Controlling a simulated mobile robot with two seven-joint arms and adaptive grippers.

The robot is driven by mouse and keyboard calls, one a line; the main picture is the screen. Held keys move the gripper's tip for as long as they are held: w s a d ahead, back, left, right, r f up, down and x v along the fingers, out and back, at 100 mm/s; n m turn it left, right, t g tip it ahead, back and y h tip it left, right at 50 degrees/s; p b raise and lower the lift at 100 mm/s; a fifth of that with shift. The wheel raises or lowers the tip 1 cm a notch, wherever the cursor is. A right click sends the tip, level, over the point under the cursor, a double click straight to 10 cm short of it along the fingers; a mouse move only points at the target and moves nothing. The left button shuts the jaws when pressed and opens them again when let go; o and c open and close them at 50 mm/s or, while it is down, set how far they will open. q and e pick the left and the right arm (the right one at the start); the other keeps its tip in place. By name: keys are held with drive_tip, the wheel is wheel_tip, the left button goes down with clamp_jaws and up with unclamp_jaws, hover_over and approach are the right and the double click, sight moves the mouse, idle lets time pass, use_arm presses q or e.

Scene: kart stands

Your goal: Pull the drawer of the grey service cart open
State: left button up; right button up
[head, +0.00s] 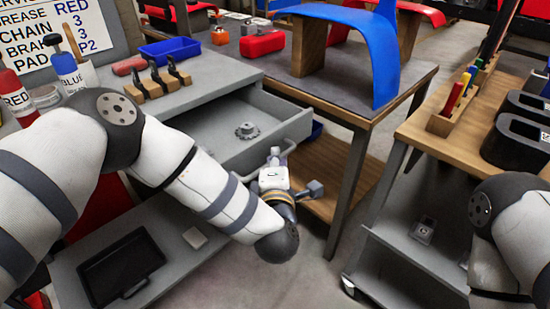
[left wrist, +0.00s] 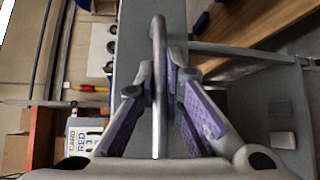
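The grey service cart (head: 215,90) stands at the left of the head view. Its drawer (head: 212,131) is out toward the lower right, so its inside shows, with a small gear (head: 247,130) lying in it. My left gripper (head: 275,160) is at the drawer's front. In the left wrist view the drawer's bar handle (left wrist: 158,100) runs between the purple-padded fingers of my left gripper (left wrist: 161,78); the fingertips close in on it from both sides. My right arm shows at the right edge, but its gripper is out of view.
A workbench (head: 345,95) with a blue curved panel (head: 372,50) stands close behind the drawer. A second wooden-topped cart (head: 435,130) is at the right. The lower shelf holds a black tray (head: 120,268). Some floor (head: 310,270) is free between the carts.

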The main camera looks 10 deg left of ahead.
use_arm(q)
drive_tip(key=o, duration=0.5)
drive_tip(key=shift+c, duration=0.2)
drive_tip(key=s+d+r, duration=0.1)
drive_tip(key=s, duration=1)
drive_tip(key=shift+s+d+r, duration=0.15)
drive_tip(key=shift+s+r, duration=0.25)
drive_tip(key=s+a+f+m+g+h+p, duration=0.2)
drive_tip(key=s+a+f+m+g+h, duration=0.2)
drive_tip(key=s+f+m+g, duration=0.75)
drive_tip(key=s+a+f+m+g, duration=0.2)
drive_tip(key=s+a+m, duration=0.1)
drive_tip(key=s, duration=0.6)
drive_tip(key=s+a+f+m+g+y, duration=0.1)
drive_tip(key=s+a+f+m+g, duration=0.2)
drive_tip(key=s+a, duration=0.3)
drive_tip(key=s+a+f+m+g+y, duration=0.1)
drive_tip(key=s+a, duration=0.4)
drive_tip(key=s, duration=0.6)
drive_tip(key=shift+s+f+m+g+p, duration=0.35)
drive_tip(key=shift+f+m+g, duration=0.4)
drive_tip(key=shift+m, duration=0.3)
use_arm(e)
drive_tip(key=shift+t, duration=0.7)
drive_tip(key=w+r, duration=0.3)
drive_tip(key=shift+w+r, duration=0.15)
drive_tip(key=shift+r, duration=0.05)
